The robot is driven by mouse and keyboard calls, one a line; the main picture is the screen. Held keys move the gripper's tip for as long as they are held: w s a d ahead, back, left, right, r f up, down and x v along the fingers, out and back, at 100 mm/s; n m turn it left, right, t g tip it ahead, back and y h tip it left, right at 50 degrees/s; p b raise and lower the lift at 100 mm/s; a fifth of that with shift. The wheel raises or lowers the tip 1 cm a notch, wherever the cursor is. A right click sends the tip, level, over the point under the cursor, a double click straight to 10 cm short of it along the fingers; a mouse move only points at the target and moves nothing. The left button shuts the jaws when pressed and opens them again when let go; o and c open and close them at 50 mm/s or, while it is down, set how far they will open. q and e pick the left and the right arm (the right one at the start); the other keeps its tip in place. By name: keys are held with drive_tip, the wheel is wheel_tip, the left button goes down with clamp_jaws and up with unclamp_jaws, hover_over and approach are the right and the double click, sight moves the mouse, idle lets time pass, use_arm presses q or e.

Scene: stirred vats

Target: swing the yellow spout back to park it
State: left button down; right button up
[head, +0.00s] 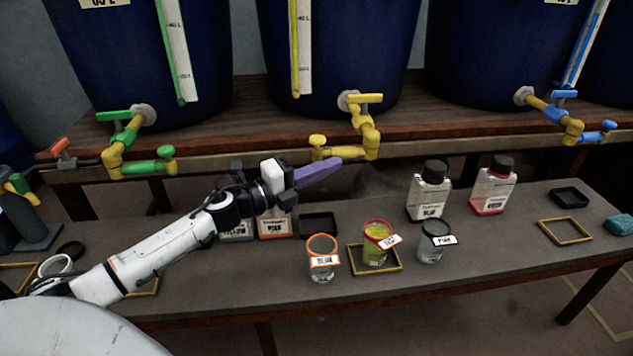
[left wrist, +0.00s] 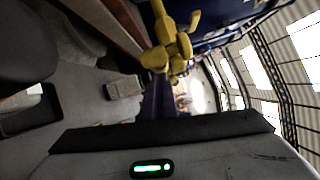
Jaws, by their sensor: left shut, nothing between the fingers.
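The yellow spout (head: 345,155) hangs from the tap of the middle dark blue vat (head: 335,60). Its lower arm points left along the shelf edge and ends in a small yellow handle piece (head: 318,142). My left gripper (head: 336,163) has purple fingers, shut and empty, just below and in front of the spout's lower arm. Whether they touch it I cannot tell. In the left wrist view the yellow spout (left wrist: 172,45) is beyond the dark fingers (left wrist: 158,98). My right gripper is not in view.
A green spout (head: 140,165) is at left and a blue spout (head: 580,130) at right. The bench below holds an orange-rimmed jar (head: 322,262), a red-rimmed jar of yellow liquid (head: 376,248), a clear jar (head: 433,245) and white bottles (head: 428,195).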

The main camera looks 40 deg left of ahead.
use_arm(q)
drive_tip(key=d+p+v, duration=0.1)
drive_tip(key=p+v, duration=0.1)
drive_tip(key=v, duration=0.9)
drive_tip(key=shift+s+f, duration=0.35)
drive_tip(key=shift+s, duration=0.1)
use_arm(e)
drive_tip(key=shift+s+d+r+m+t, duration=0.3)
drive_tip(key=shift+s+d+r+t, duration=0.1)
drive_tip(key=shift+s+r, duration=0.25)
